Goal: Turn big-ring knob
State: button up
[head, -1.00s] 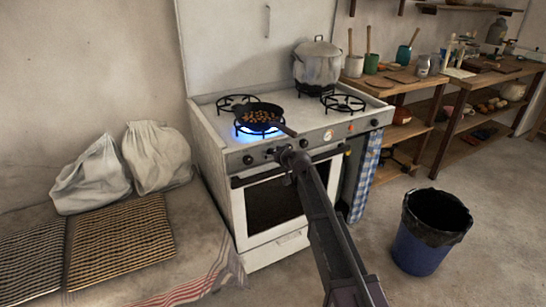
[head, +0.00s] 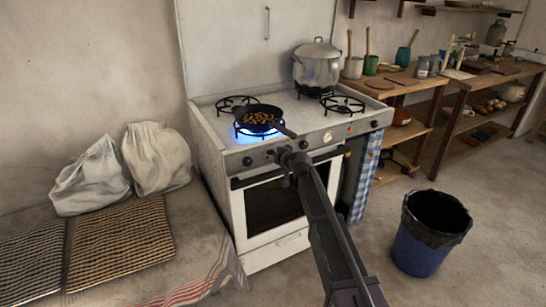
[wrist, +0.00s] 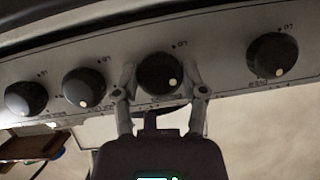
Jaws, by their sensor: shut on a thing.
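The stove front panel carries a row of dark round knobs with pale dots. In the wrist view my gripper (wrist: 162,82) has a finger on each side of one dark knob (wrist: 158,70), shut on it, and the knob's pale dot sits at its lower right. In the head view my gripper (head: 287,155) is at the panel and hides this knob. A blue flame (head: 243,130) burns under the dark pan (head: 261,115), which holds brown pieces. Small panel lettering is too blurred to read, so I cannot tell which ring this knob serves.
Neighbouring knobs (wrist: 84,87) and (wrist: 272,55) flank the gripped one. The oven door handle runs below. A lidded pot (head: 317,66) stands at the back right. A blue bin (head: 428,240) stands on the floor at right.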

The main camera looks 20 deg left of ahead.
jog(key=shift+w, duration=0.1)
jog(key=m+g+y+b, duration=0.1)
jog(key=m, duration=0.1)
jog(key=m+g+y+b, duration=0.1)
jog(key=m, duration=0.1)
jog(key=shift+f+m+y, duration=0.15)
jog(key=shift+m+y, duration=0.15)
jog(key=shift+m, duration=0.1)
jog(key=m+y+b, duration=0.1)
jog(key=m+b, duration=0.1)
jog(key=m, duration=0.1)
jog(key=shift+w+g+y, duration=0.1)
jog(key=shift+g+y, duration=0.2)
jog(key=shift+g, duration=0.1)
jog(key=shift+m+y+b, duration=0.4)
jog(key=shift+m+b, duration=0.25)
jog(key=shift+m, duration=0.35)
jog(key=o, duration=1.1)
jog(key=shift+o, duration=0.2)
jog(key=shift+n+p, duration=0.3)
